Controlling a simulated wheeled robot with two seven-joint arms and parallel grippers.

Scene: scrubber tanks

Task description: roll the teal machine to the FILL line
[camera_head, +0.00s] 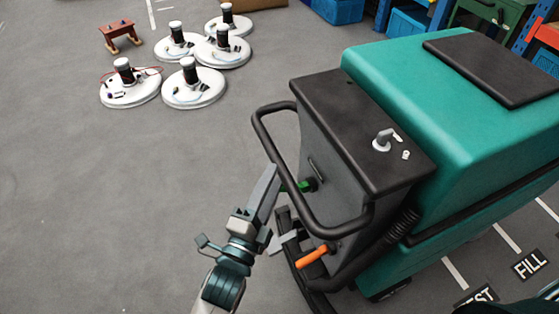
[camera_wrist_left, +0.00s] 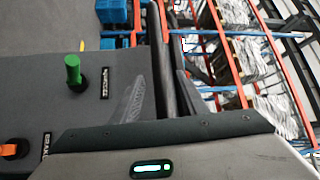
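The teal machine (camera_head: 440,100) stands at the right, its grey control end and black looped handle (camera_head: 262,130) facing me. A green knob (camera_head: 303,186) and an orange lever (camera_head: 313,256) sit on that end; both also show in the left wrist view, the green knob (camera_wrist_left: 73,72) and the orange lever (camera_wrist_left: 12,150). My left gripper (camera_head: 284,203) is at the handle with its fingers apart. In the left wrist view the black bar (camera_wrist_left: 162,60) runs between the fingers; firm contact cannot be told. The FILL label (camera_head: 530,264) is on the floor beyond the machine, lower right. My right gripper is not visible.
Several white round units (camera_head: 195,88) with black motors and a small red-brown stand (camera_head: 120,36) are on the floor at upper left. Blue bins (camera_head: 408,20) and racks line the back right. Another label (camera_head: 478,297), partly cut off, is near FILL. The left floor is clear.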

